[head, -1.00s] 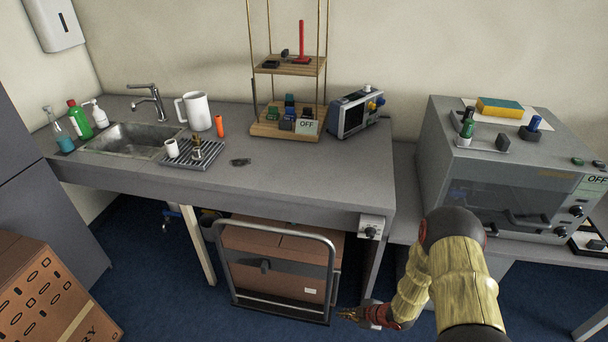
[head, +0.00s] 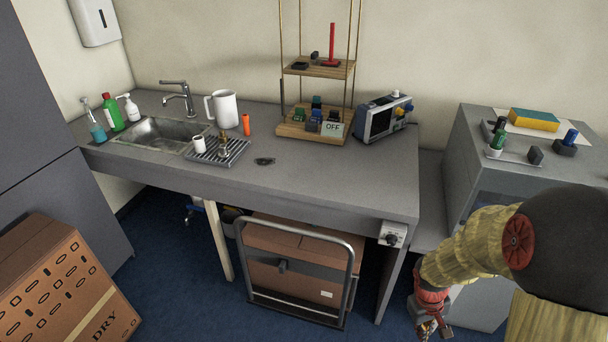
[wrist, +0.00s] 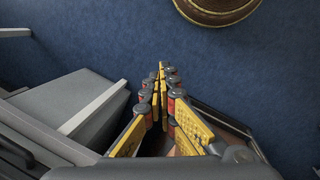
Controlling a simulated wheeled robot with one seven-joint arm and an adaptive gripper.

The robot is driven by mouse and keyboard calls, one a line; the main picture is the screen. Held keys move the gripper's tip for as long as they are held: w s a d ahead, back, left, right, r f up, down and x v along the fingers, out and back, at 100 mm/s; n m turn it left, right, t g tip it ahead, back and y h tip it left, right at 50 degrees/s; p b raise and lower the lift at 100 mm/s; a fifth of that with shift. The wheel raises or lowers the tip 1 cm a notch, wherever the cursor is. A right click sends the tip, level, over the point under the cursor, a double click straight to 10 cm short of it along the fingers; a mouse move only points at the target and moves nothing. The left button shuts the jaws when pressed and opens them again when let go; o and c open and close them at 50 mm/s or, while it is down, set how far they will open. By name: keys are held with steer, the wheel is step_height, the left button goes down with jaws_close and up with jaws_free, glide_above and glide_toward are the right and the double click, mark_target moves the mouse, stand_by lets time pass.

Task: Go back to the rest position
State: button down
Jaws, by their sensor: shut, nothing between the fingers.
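My gripper (head: 430,329) is low at the bottom right of the head view, in front of the table's right end and below its top. My arm, in a yellow sleeve, bends down to it from the right. In the wrist view my gripper (wrist: 160,72) shows its yellow fingers shut together with nothing between them. Blue floor lies beyond the fingertips.
The grey table (head: 330,185) carries a sink (head: 160,136), a white jug (head: 222,107) and a wooden shelf (head: 310,132). A cart (head: 300,280) with a cardboard box stands under it. A grey cabinet (head: 475,140) is at right. Another box (head: 65,285) stands at left.

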steer(key=s+a+r+t, duration=0.2)
steer(key=s+a+r, duration=0.1)
steer(key=r, duration=0.7)
steer(key=s+a+r+m+t+y, duration=0.1)
steer(key=s+a+r+t, duration=0.1)
steer(key=a+r, duration=0.4)
steer(key=s+a+r+m+t+y, duration=0.1)
steer(key=s+a+r, duration=0.3)
steer(key=r, duration=1)
steer(key=shift+a+r+t, duration=0.2)
steer(key=shift+a+t, duration=0.25)
steer(key=shift+t, duration=0.25)
